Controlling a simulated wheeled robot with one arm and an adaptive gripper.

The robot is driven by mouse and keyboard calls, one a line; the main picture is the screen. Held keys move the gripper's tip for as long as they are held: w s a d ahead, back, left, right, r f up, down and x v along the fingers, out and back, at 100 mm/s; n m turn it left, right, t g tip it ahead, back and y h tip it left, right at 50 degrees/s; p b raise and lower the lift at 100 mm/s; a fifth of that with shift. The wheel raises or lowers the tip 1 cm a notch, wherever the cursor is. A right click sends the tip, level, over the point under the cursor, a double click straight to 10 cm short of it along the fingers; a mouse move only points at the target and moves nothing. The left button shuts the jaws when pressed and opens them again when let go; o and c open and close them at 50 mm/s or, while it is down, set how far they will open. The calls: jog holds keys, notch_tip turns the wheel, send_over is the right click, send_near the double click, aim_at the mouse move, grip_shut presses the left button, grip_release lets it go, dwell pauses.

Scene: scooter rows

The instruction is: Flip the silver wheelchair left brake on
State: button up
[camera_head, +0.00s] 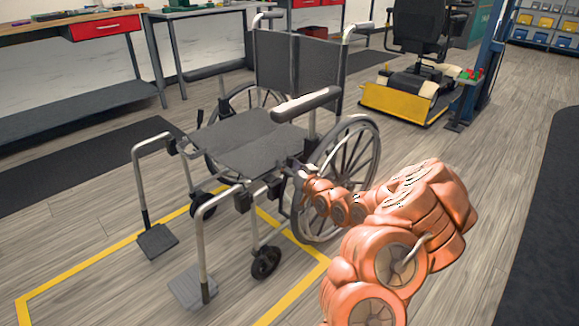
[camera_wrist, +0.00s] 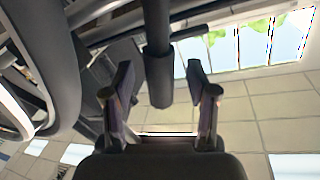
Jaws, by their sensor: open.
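The silver wheelchair (camera_head: 240,140) has a dark seat and backrest and stands unfolded on the wood floor, its footrests toward the lower left. My gripper (camera_head: 288,172) is at its near side, by the front of the near large wheel (camera_head: 352,155). In the wrist view my gripper (camera_wrist: 162,105) is open. A dark round-ended grip (camera_wrist: 158,75), seemingly the left brake lever, lies between the two fingers with a gap on each side. In the head view this lever is hard to make out behind my gripper and arm.
A yellow floor line (camera_head: 90,262) runs around the wheelchair's front. A mobility scooter (camera_head: 415,85) stands behind at the right, beside a blue post (camera_head: 487,70). Workbenches (camera_head: 75,30) line the back left. Floor at the right is clear up to a dark mat (camera_head: 550,220).

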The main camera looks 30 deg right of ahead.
grip_shut()
dwell(0.6)
